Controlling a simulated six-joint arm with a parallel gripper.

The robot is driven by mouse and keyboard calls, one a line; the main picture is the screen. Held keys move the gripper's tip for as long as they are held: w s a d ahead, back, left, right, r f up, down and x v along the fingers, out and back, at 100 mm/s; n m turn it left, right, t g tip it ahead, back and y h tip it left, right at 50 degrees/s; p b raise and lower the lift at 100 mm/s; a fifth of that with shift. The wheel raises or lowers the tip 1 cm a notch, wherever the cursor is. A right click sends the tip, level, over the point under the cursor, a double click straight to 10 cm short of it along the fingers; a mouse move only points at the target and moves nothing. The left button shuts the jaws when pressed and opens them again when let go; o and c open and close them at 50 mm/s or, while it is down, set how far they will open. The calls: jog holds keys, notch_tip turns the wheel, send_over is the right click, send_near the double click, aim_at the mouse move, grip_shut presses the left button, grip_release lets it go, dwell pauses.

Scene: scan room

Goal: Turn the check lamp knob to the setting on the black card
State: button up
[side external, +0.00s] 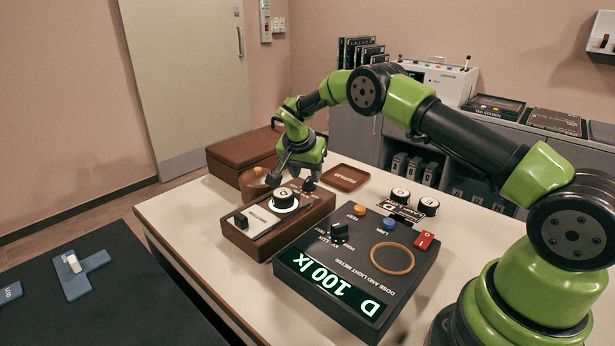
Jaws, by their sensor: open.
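A brown wooden box (262,240) stands on the table. It carries a round black knob (284,194) on a white dial and a pale plate with a smaller black control (241,220). Which of these is the check lamp knob, and its exact setting, I cannot read. My gripper (290,182) is open, pointing down just behind the round knob and apparently apart from it. A small black card (400,211) with white lettering, including what looks like a D, lies behind the meter. The dark meter (345,262) shows "D 100 lx" on its green display.
A wooden bowl (254,182) stands close behind the box, with a brown tray (346,177) to the right. Black-and-white cylinders (428,205) stand near the card. The front left tabletop (185,222) is clear.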

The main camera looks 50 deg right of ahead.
jog(key=v, duration=0.7)
jog(key=shift+r, duration=0.25)
jog(key=shift+a, duration=0.1)
jog(key=s+a+r+n+t+y, duration=0.1)
jog(key=s+a+r+n+y, duration=0.15)
jog(key=s+r, duration=0.45)
jog(key=s+a+r+n+t+y, duration=0.1)
jog(key=s+a+r+n+t, duration=0.1)
jog(key=s+a+r, duration=0.5)
jog(key=s+a+r+n+t+y, duration=0.1)
jog(key=s+n, duration=0.1)
jog(key=s, duration=0.6)
jog(key=s+a+r+n+t+y, duration=0.1)
jog(key=s+a+n, duration=0.1)
jog(key=s, duration=0.6)
jog(key=shift+n+t+y, duration=0.3)
jog(key=shift+n+y, duration=0.05)
jog(key=shift+n, duration=0.4)
